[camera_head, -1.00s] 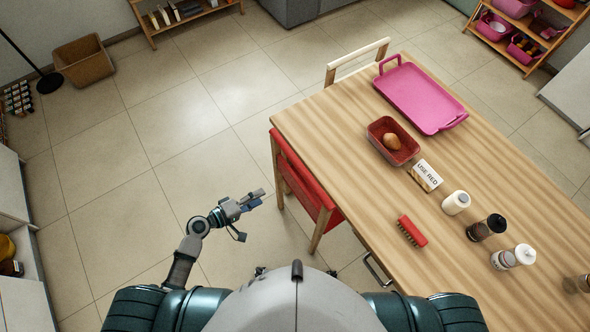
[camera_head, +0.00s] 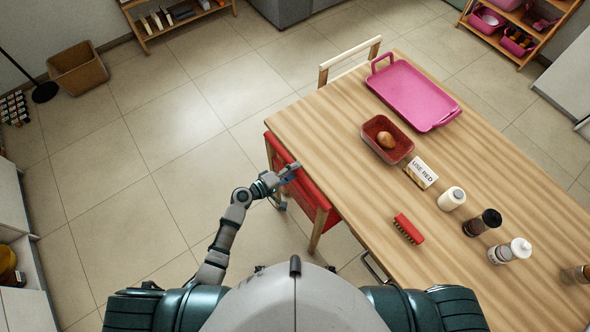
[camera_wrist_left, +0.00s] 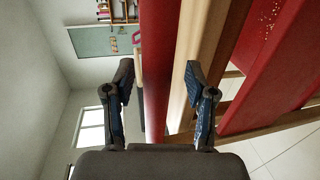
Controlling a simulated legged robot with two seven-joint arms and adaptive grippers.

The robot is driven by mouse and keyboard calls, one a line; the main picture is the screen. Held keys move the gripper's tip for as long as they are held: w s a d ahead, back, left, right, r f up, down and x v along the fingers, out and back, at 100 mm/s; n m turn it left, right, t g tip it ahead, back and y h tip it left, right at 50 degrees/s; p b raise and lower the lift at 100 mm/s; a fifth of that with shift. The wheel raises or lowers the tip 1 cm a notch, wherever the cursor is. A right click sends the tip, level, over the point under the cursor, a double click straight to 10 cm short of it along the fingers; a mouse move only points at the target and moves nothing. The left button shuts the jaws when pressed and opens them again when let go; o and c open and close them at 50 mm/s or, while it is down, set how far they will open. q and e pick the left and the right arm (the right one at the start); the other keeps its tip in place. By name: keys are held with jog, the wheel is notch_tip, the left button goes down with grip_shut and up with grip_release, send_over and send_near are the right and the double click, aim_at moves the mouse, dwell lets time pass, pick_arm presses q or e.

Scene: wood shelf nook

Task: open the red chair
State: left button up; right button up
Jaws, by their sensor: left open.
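The red chair (camera_head: 309,192) stands at the near left side of the wooden table (camera_head: 300,133), partly tucked under it, with its backrest toward the open floor. My left gripper (camera_head: 287,184) is at the chair's backrest. In the left wrist view the left gripper (camera_wrist_left: 162,92) is open, with its fingers apart. A red upright panel of the chair (camera_wrist_left: 157,60) and a pale wooden post (camera_wrist_left: 190,45) show between and beyond the fingers. I cannot tell whether the fingers touch the chair. My right gripper is not in view.
On the table are a pink tray (camera_head: 412,94), a red basket (camera_head: 374,145) with a brown round item, a sign card (camera_head: 421,173), a red brush (camera_head: 408,228) and several bottles. A pale chair (camera_head: 350,60) stands at the far side.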

pick_arm(q)
jog(key=shift+w+d+f, duration=0.1)
jog(key=shift+w+d, duration=0.1)
jog(key=shift+d, duration=0.55)
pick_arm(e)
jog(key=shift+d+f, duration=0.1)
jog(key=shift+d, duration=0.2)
pick_arm(q)
jog(key=shift+a, duration=0.3)
grip_shut()
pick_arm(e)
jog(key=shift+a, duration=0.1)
pick_arm(q)
jog(key=shift+s+f, duration=0.1)
